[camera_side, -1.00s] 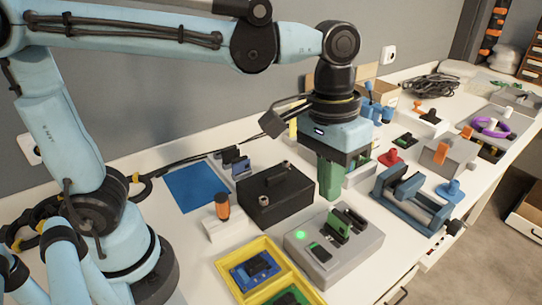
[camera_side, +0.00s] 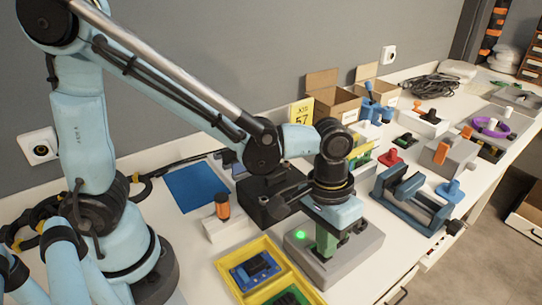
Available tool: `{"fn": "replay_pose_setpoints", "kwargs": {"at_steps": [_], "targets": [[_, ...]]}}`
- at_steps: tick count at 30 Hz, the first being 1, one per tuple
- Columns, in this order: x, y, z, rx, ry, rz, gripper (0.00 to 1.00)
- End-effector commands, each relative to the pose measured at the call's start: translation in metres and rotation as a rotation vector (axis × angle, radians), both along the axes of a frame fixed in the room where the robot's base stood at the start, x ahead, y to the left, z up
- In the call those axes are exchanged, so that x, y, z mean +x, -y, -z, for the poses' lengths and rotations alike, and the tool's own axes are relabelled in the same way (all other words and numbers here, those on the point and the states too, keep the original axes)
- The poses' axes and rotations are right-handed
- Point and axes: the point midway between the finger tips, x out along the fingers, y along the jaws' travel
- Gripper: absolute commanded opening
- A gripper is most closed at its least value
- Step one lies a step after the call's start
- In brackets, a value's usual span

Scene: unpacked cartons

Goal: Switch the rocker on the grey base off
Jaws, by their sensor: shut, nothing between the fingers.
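The grey base (camera_side: 350,262) stands on the white bench at the front centre, with a lit green light (camera_side: 300,236) on its left side. My gripper (camera_side: 326,252) points down over the base, with its green fingers shut and empty. The fingers are at or just above the base's top, where the rocker sits; I cannot tell whether they touch it. The rocker and most of the upright green part on the base are hidden behind the gripper, so the rocker's position cannot be read.
A yellow tray (camera_side: 222,268) with a blue device (camera_side: 255,270) lies to the left of the base. A black box (camera_side: 252,205) stands close behind. A blue clamp-like frame (camera_side: 412,200) is to the right. An orange-topped white block (camera_side: 222,222) stands left.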

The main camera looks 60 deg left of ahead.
Motion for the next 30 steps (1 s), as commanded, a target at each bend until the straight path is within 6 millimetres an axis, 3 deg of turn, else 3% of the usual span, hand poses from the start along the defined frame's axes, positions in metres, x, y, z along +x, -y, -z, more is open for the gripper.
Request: {"fn": "replay_pose_setpoints", "kwargs": {"at_steps": [30], "targets": [[0.001,0.001,0.012,0.005,0.005,0.0,0.0]]}}
